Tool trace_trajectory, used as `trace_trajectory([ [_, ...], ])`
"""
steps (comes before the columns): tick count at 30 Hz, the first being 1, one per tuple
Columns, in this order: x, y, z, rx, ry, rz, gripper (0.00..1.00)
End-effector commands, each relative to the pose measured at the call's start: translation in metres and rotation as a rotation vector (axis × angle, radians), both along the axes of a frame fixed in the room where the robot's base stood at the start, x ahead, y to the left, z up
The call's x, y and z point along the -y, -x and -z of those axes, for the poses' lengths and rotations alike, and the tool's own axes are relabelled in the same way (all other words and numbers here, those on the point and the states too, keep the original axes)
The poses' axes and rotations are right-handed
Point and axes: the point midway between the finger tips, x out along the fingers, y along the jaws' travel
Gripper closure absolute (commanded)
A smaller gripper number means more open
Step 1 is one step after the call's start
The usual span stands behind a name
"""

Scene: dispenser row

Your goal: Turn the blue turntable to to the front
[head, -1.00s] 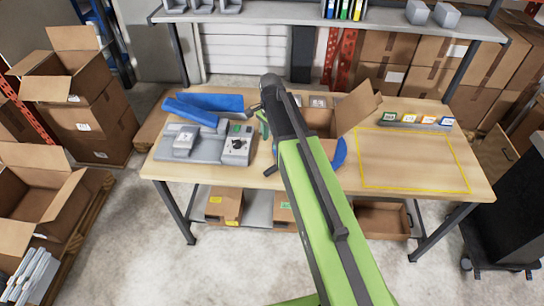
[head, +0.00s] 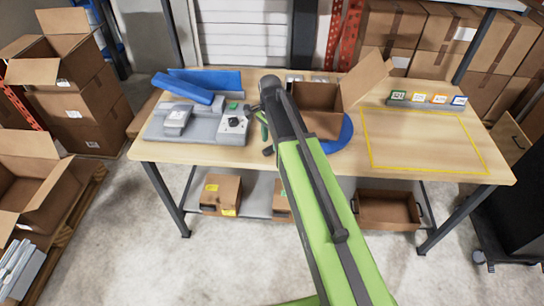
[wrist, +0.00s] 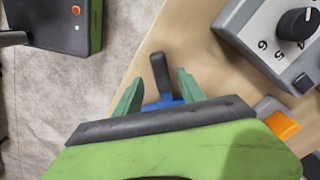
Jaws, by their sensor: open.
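The blue turntable (head: 341,138) shows in the head view as a round blue edge at the table's front, under an open cardboard box (head: 322,122). My arm hides its left part. In the wrist view a small blue piece (wrist: 165,103) with an upright dark handle (wrist: 160,70) shows between my fingers; I cannot tell for sure that it belongs to the turntable. My gripper (wrist: 160,82) is open, with a green finger on each side of the handle and visible gaps. In the head view my gripper (head: 265,132) is left of the box, partly hidden by my arm.
A grey dial unit (head: 233,125) stands close left of my gripper, with blue pieces (head: 205,82) behind it. A yellow-outlined area (head: 425,142) at the table's right is empty. A row of coloured labels (head: 428,99) lies behind it.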

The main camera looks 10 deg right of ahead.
Motion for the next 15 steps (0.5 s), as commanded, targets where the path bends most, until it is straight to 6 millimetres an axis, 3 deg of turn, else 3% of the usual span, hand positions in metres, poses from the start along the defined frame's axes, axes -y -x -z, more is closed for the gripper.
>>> trace_trajectory([
  [1,0.0,0.0,0.021,0.0,0.0,0.0,0.53],
  [4,0.0,0.0,0.033,0.0,0.0,0.0,0.53],
  [15,-0.001,0.0,0.034,0.0,0.0,-0.001,0.55],
])
